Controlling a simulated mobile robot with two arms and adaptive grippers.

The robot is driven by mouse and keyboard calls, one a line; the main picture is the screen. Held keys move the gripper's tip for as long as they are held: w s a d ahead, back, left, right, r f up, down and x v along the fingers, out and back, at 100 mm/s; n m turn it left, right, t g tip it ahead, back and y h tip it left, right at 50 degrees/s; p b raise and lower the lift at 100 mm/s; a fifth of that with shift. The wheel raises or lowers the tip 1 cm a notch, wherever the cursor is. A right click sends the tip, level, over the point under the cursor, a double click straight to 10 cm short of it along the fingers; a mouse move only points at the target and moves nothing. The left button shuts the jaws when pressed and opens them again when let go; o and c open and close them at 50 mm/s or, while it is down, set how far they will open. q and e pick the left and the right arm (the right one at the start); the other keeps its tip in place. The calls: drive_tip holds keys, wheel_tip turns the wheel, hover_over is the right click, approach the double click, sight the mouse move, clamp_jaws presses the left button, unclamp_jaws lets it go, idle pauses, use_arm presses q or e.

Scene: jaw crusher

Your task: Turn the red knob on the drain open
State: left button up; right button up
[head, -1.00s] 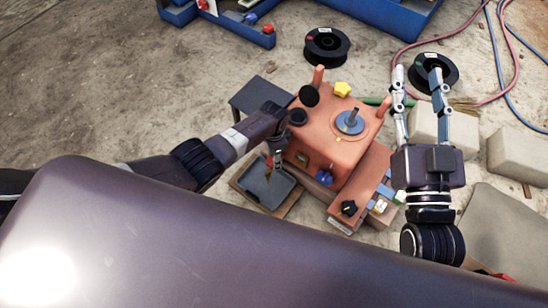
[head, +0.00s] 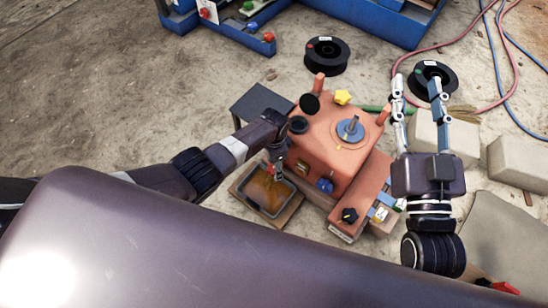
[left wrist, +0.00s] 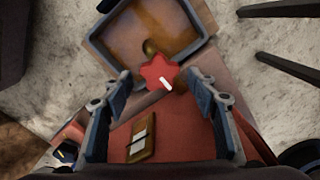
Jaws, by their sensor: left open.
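The red star-shaped knob (left wrist: 158,72) with a white mark shows in the left wrist view. It sits at the edge of the orange machine (head: 335,150), above the tray. My left gripper (left wrist: 157,84) is open, its fingers on either side of the knob with gaps beside it. In the head view the arm largely hides the drain. The tray (head: 238,192) below the drain holds brown liquid, which also shows in the left wrist view (left wrist: 165,30). My right gripper (head: 418,84) is open and empty, right of the machine.
The machine carries a yellow knob (head: 343,97), a blue knob (head: 324,185) and a black knob (head: 349,215). Black spools (head: 327,55) lie behind it. Pale blocks (head: 517,158) stand at the right. Floor at the left is clear.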

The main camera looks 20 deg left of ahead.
use_arm(q)
wheel_tip(320, 180, up, 12)
drive_tip(key=shift+f, duration=0.2)
idle(0.4)
idle(0.5)
